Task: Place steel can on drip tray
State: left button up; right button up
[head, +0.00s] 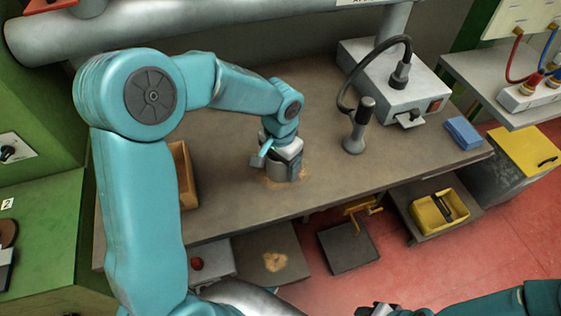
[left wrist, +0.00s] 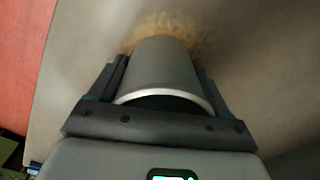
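The steel can (head: 279,172) is a grey cylinder on the brown workbench, beside a tan stain. In the left wrist view the can (left wrist: 164,68) lies between my two fingers, its pale rim towards the camera. My left gripper (head: 283,163) comes down over the can from above; in the left wrist view its fingers (left wrist: 162,82) appear to press on both sides. Whether the can's base touches the bench is hidden. A dark square plate (head: 347,249) lies low in front of the bench; I cannot tell whether it is the drip tray. My right gripper (head: 378,309) is cut off at the bottom edge.
A grey box with a cabled handpiece (head: 402,82) and a dark upright tool (head: 356,130) stand right of the can. A blue block (head: 464,133) lies at the bench's right end. A wooden bin (head: 184,175) is at left. A yellow bin (head: 438,211) sits below.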

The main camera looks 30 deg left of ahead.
pick_arm(q)
jog(key=shift+o, duration=0.5)
jog(key=shift+w, duration=0.1)
jog(key=shift+r, duration=0.15)
